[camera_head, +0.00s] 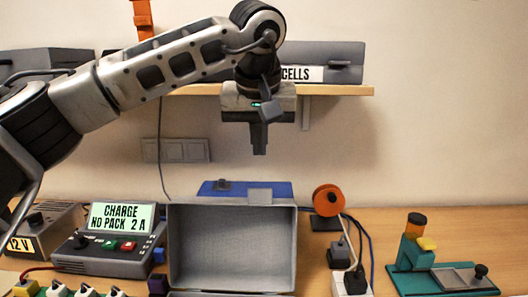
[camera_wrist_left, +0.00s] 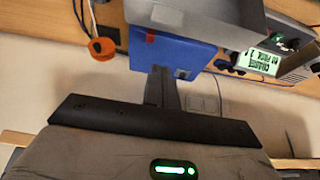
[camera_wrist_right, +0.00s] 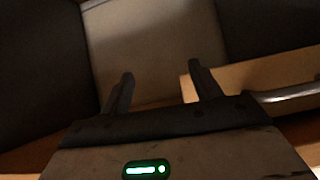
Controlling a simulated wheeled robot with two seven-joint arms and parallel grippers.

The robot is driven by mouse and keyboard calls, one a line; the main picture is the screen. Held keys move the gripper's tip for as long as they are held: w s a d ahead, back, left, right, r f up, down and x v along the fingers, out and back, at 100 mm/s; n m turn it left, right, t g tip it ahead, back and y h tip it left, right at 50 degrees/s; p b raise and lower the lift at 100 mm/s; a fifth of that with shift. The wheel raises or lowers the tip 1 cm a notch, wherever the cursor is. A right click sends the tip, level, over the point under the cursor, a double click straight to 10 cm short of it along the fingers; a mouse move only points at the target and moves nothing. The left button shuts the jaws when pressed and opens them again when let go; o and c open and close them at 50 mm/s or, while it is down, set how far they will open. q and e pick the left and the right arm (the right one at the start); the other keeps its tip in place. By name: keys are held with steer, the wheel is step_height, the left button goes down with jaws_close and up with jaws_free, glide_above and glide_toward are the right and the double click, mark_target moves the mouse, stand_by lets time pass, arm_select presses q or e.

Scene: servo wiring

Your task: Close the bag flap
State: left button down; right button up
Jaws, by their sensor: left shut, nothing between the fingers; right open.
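The grey bag's flap (camera_head: 232,247) stands raised at the lower middle of the head view, its lined inside facing me and a small tab (camera_head: 259,195) at its top edge. Only a strip of the bag's body shows at the bottom edge. The grey bag also shows at the top of the left wrist view (camera_wrist_left: 225,14). My left gripper (camera_head: 260,152) is shut and empty, pointing down above and behind the flap, apart from it; its fingers show in the left wrist view (camera_wrist_left: 160,72). My right gripper (camera_wrist_right: 160,72) is open with nothing between its fingers, outside the head view.
A blue case (camera_head: 278,189) lies behind the flap. A charger (camera_head: 110,245) stands to its left, an orange spool (camera_head: 329,201) and plugs (camera_head: 350,278) to its right. A teal fixture (camera_head: 440,275) is further right. A wall shelf (camera_head: 340,90) is behind my left arm.

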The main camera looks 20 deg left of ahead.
arm_select(q)
step_height(320, 180, down, 6)
steer(key=shift+s+f+p, duration=0.1)
steer(key=shift+f+p, duration=0.15)
steer(key=shift+p, duration=0.5)
steer(key=shift+s+d, duration=0.1)
steer(key=shift+s, duration=0.05)
